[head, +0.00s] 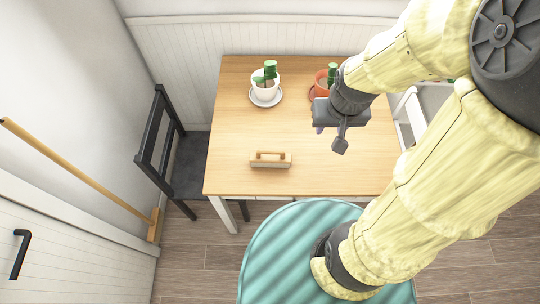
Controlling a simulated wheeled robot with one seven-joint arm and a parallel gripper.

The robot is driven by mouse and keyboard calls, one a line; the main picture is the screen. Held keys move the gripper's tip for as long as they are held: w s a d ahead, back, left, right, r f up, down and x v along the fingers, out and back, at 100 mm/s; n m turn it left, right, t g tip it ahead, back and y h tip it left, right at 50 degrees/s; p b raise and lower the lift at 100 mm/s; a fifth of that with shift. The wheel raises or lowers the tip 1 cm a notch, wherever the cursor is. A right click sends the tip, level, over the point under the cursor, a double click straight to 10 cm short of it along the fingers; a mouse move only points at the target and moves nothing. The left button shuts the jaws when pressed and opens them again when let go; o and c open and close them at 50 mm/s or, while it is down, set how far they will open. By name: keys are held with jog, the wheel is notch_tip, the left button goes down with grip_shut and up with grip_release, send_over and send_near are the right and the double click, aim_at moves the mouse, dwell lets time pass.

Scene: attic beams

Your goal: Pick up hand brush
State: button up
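The hand brush (271,160) lies near the front edge of the wooden table (232,120), left of the table's middle. It has a tan body and a brown handle bar on top. My gripper (340,147) hangs over the right part of the table, to the right of the brush and apart from it. I see it from above, and I cannot tell whether its fingers are apart. Nothing shows held in it.
A white pot (265,88) with a green plant stands on a saucer at the back. An orange pot (321,86) with a plant is partly hidden behind my arm. A black chair (189,160) stands left of the table. A broom (85,176) leans at the far left.

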jog(key=shift+s, duration=0.1)
jog(key=shift+o, duration=0.6)
jog(key=m+y+b, duration=0.4)
jog(key=m+b, duration=0.2)
jog(key=m, duration=1.2)
send_near(273, 151)
jog(key=w+v, duration=0.1)
jog(key=v, duration=0.5)
jog(key=shift+s+d, duration=0.1)
jog(key=shift+s, duration=0.25)
jog(key=shift+s, duration=0.1)
jog(key=p+x, duration=0.1)
jog(key=x, duration=1.1)
jog(key=shift+f, duration=0.15)
